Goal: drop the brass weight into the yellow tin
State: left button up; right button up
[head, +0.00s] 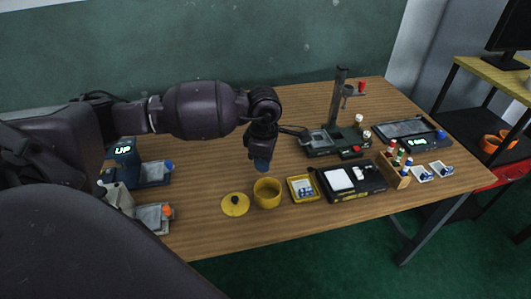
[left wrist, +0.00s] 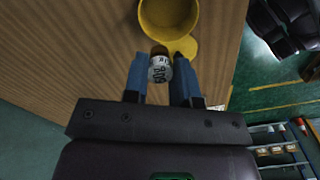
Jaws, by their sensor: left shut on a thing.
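The yellow tin (head: 267,193) stands open on the wooden table, with its yellow lid (head: 235,205) lying flat just to its left. My left gripper (head: 262,163) points down above the tin and slightly behind it in the head view. In the left wrist view its blue fingers (left wrist: 160,78) are shut on the small brass weight (left wrist: 159,66), which has a pale printed label and a brownish end. The tin (left wrist: 168,18) also shows there, just beyond the weight, with the lid (left wrist: 186,46) beside it. The weight is hidden in the head view. My right gripper is out of view.
A yellow tray (head: 302,188) with small blue-and-white items sits right of the tin, beside a black scale-like device (head: 350,182). A wooden rack (head: 393,171) of bottles stands farther right. Devices stand at the left. The table's front edge is close to the tin.

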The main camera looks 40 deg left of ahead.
pick_arm(q)
jog(key=shift+f, duration=0.6)
jog(key=o, duration=1)
notch_tip(320, 180, up, 11)
jog(key=shift+w+f+p, duration=0.1)
jog(key=shift+p, duration=0.2)
